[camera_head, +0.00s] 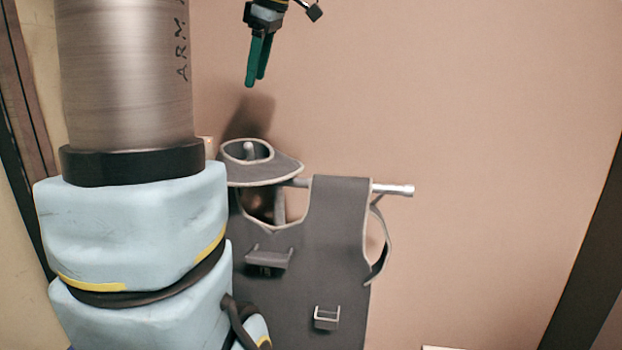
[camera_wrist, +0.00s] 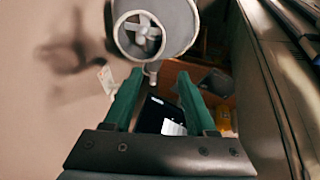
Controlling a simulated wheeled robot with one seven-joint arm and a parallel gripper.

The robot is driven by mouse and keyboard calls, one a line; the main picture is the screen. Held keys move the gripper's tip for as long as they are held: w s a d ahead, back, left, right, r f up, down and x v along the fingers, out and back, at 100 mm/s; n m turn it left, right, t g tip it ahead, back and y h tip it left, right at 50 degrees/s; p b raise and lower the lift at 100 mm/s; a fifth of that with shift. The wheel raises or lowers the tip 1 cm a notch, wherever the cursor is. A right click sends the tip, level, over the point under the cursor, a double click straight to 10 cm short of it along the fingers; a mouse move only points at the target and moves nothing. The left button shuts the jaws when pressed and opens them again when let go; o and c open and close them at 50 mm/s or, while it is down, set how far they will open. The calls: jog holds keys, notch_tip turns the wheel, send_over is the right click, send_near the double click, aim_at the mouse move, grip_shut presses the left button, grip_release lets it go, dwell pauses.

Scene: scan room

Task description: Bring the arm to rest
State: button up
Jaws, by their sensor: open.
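My gripper (camera_head: 257,80) hangs at the top centre of the head view, with two green fingers pointing down. It is in front of or near the pinkish-brown wall and above a grey apron. In the wrist view my gripper (camera_wrist: 160,78) is open, its fingers apart. I see nothing held between them. A dark object with a bright white patch (camera_wrist: 172,128) shows beyond the gap. How far away it is I cannot tell. Most of my arm above the gripper is out of the head view.
The grey apron (camera_head: 335,240) and grey collar (camera_head: 268,170) hang on a metal rail (camera_head: 395,189) by the wall. The wall (camera_head: 480,120) right of the gripper is bare.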

aim_at(274, 181)
jog(key=s+d+f+m+b, duration=0.1)
jog(key=f+m, duration=0.2)
jog(key=f, duration=0.4)
jog(key=s+d+f+m+h+b, duration=0.1)
jog(key=f+m+b, duration=0.1)
jog(key=f, duration=0.6)
jog(key=s+d+f+m+g+h+b, duration=0.1)
jog(key=f+m, duration=0.2)
jog(key=f, duration=0.4)
jog(key=shift+f+m+b, duration=0.3)
jog(key=shift+f, duration=0.1)
jog(key=s+f+m+b, duration=0.2)
jog(key=s+f+m, duration=0.2)
jog(key=f, duration=0.5)
jog(key=s+d+f+m+h+b, duration=0.1)
jog(key=s+f+m+b, duration=0.1)
jog(key=s+f+m, duration=0.2)
jog(key=s+f, duration=0.3)
jog(key=f, duration=0.3)
jog(key=shift+s+f+m+g+h, duration=0.25)
jog(key=shift+s+m+g+h, duration=0.05)
jog(key=shift+s+g, duration=0.1)
